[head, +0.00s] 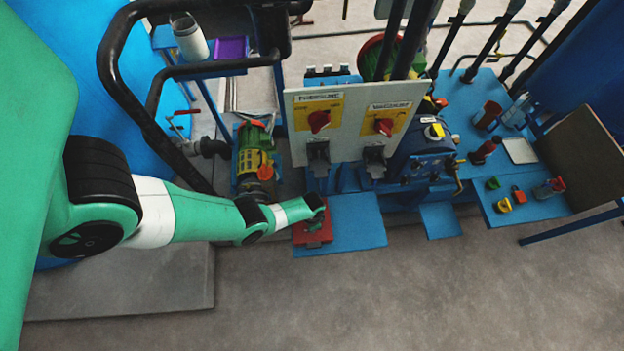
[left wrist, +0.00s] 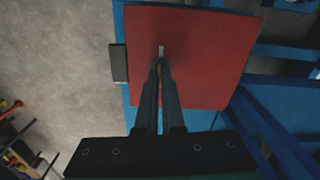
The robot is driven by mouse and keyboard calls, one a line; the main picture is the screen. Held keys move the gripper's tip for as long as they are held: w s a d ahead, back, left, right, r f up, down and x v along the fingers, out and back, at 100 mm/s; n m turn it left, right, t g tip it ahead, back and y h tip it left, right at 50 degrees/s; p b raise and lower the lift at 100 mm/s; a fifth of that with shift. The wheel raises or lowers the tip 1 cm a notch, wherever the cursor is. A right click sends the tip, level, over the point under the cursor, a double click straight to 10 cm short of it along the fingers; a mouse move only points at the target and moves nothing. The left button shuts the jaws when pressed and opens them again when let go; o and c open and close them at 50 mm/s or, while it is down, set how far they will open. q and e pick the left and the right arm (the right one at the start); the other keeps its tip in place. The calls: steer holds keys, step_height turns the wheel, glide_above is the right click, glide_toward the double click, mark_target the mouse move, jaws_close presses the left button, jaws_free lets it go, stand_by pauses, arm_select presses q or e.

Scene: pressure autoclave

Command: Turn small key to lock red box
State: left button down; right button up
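The red box (head: 315,237) sits at the left end of a low blue platform in the head view, partly covered by my left gripper (head: 317,216). In the left wrist view its flat red face (left wrist: 208,55) fills the upper middle. My left gripper (left wrist: 161,64) points at this face, with its fingers close together. A small pale metal piece, seemingly the small key (left wrist: 161,50), shows at the fingertips against the red face. The rest of it is hidden between the fingers, and its turn angle is unclear. My right gripper is not in view.
A dark block (left wrist: 118,63) sits at the box's left edge in the wrist view. A white panel (head: 345,125) with two red knobs stands behind the box. A green and yellow pump (head: 253,150) is behind left. The blue platform (head: 355,222) right of the box is clear, as is the front floor.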

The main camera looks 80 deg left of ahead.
arm_select(q)
steer(key=shift+m, duration=0.9)
steer(key=c, duration=1)
jaws_free()
steer(key=shift+c, duration=0.2)
step_height(320, 180, up, 12)
steer(key=p, duration=1.1)
steer(key=shift+f+p, duration=0.15)
steer(key=shift+p, duration=0.2)
